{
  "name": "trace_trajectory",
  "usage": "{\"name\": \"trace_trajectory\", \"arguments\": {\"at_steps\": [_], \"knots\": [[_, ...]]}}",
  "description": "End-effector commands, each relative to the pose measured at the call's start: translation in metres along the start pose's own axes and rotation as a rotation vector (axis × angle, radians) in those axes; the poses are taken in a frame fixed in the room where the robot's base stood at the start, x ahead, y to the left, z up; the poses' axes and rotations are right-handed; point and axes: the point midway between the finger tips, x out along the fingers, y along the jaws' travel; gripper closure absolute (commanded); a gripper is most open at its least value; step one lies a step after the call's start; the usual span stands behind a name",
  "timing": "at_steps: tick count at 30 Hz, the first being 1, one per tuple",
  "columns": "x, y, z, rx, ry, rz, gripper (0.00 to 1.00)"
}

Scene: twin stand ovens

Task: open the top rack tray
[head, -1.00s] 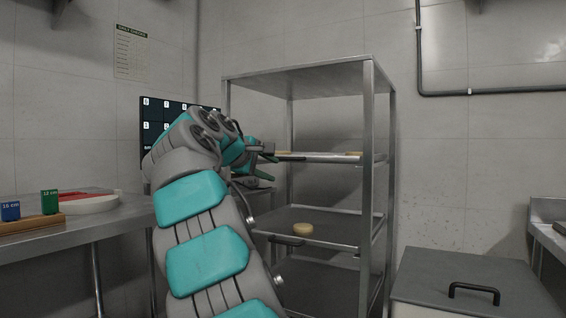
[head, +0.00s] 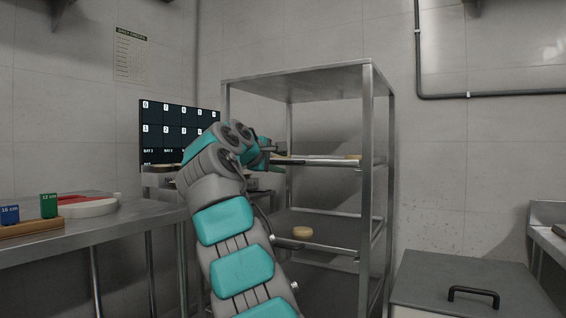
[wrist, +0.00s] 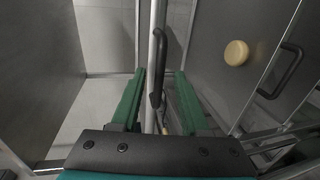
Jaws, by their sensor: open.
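The top rack tray (head: 315,161) lies level on the upper shelf of the metal rack (head: 370,200), with a beige round piece at its right end. In the wrist view, a thin tray edge (wrist: 154,48) with a dark handle (wrist: 157,80) runs between my fingers. My gripper (wrist: 162,72) is open, with one green finger on each side of that handle. I cannot tell whether either finger touches it. In the head view my arm hides most of the gripper, which is at the left end of the top tray.
A lower tray (head: 325,246) carries a beige disc (head: 302,231); its dark handle (wrist: 280,70) shows in the wrist view. A steel table (head: 80,232) stands left, a screen (head: 178,128) behind my arm, and a lidded bin (head: 470,275) at the right.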

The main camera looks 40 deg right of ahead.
Motion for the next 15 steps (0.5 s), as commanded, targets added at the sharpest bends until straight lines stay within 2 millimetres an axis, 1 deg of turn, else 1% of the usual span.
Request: {"name": "trace_trajectory", "arguments": {"at_steps": [3,6,15], "knots": [[0.013,0.001,-0.001,-0.001,0.001,-0.001,0.55],[0.019,0.001,-0.001,0.000,0.000,0.000,0.55],[0.021,0.001,0.000,0.000,0.000,0.001,0.55]]}}
